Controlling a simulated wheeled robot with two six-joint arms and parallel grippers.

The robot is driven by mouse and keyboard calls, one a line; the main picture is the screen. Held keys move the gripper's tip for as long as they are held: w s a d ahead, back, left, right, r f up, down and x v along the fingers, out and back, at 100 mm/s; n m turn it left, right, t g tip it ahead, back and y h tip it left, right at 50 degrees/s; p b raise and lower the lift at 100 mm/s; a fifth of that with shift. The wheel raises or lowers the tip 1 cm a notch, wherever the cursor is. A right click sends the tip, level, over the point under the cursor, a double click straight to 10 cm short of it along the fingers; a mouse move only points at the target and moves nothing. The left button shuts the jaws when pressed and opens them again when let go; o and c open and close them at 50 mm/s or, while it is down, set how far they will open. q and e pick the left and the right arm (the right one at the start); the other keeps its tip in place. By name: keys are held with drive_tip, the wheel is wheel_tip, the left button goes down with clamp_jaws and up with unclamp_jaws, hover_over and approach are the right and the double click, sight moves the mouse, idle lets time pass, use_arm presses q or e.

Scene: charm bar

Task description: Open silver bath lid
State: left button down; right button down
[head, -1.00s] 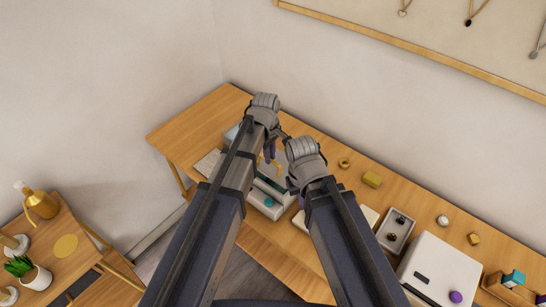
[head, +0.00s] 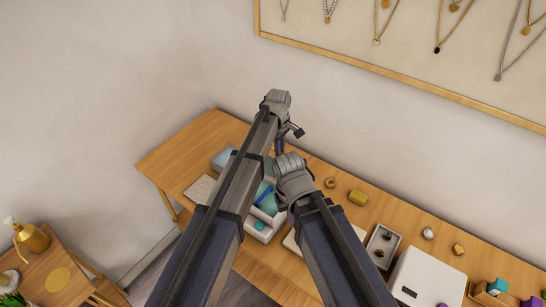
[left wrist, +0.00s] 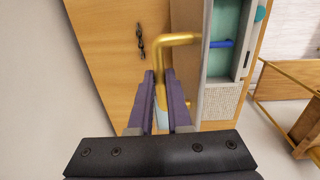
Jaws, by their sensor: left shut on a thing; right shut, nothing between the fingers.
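The silver bath (head: 273,231) is a pale box with a teal knob on its front. Its teal inside is exposed in the head view, and a blue rod shows over it in the left wrist view (left wrist: 222,43). The lid (left wrist: 206,60) appears as a thin grey edge beside the opening, raised and tilted. Its gold handle (left wrist: 180,39) sits between the fingers of my left gripper (left wrist: 160,85), which is shut on it; in the head view this gripper (head: 280,145) is behind the bath. My right gripper (head: 288,210) is shut and empty near the bath's right side, fingers mostly hidden.
A pale textured pad (head: 200,188) lies left of the bath. A grey tray (head: 383,246), a gold block (head: 358,197) and a white box (head: 428,277) stand to the right. The wall is close behind the table. The table's left end is clear.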

use_arm(q)
drive_tip(key=w+d, duration=0.1)
drive_tip(key=w+d+f+b, duration=0.1)
drive_tip(key=w, duration=0.1)
drive_tip(key=shift+w+d+f, duration=0.1)
drive_tip(key=shift+w+d, duration=0.1)
drive_tip(key=c, duration=1)
unclamp_jaws()
wheel_tip(320, 180, up, 8)
drive_tip(key=p, duration=0.7)
drive_tip(key=shift+s+a+p, duration=0.2)
drive_tip(key=shift+p, duration=0.2)
drive_tip(key=shift+f, duration=0.1)
